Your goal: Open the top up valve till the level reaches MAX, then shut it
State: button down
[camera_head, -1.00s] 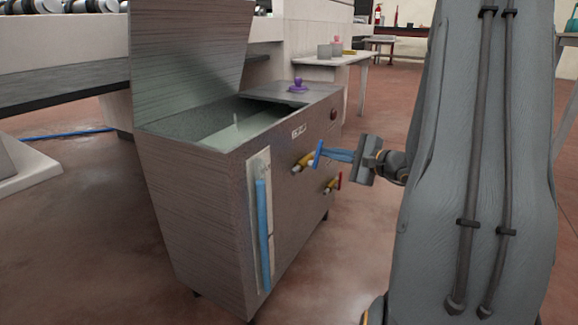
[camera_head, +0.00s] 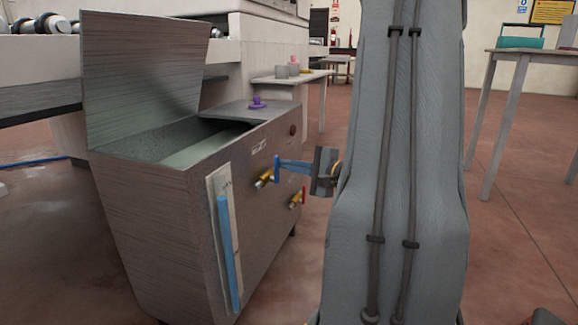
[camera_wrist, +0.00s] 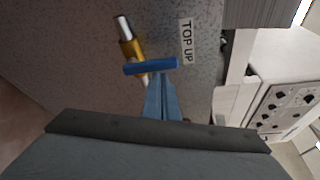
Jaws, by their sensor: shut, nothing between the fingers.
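The top up valve (camera_head: 263,180) has a brass body and a blue lever (camera_head: 277,168) on the side of the grey tank (camera_head: 165,225). In the wrist view the blue lever (camera_wrist: 150,66) lies across the brass valve body (camera_wrist: 130,46), beside a "TOP UP" label (camera_wrist: 187,42). My gripper (camera_head: 284,165) is shut and empty, its blue fingertips (camera_wrist: 158,79) at the lever; whether they touch cannot be told. The level gauge (camera_head: 215,180) on the tank has a blue column (camera_head: 227,250) ending below the plate's upper end. Its marks are unreadable.
A second brass valve with a red handle (camera_head: 304,195) sits lower right of the blue lever. The tank's lid (camera_head: 145,75) stands open, and a purple knob (camera_head: 257,103) is on top. A table (camera_head: 510,54) stands at right, with open floor before it.

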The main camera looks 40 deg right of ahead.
jog(key=shift+a, duration=0.25)
jog(key=w+d, duration=0.2)
jog(key=d, duration=0.2)
jog(key=s+d+p, duration=0.1)
jog(key=s+p, duration=0.2)
jog(key=s, duration=0.7)
jog(key=shift+d+p, duration=0.25)
jog(key=shift+p, duration=0.05)
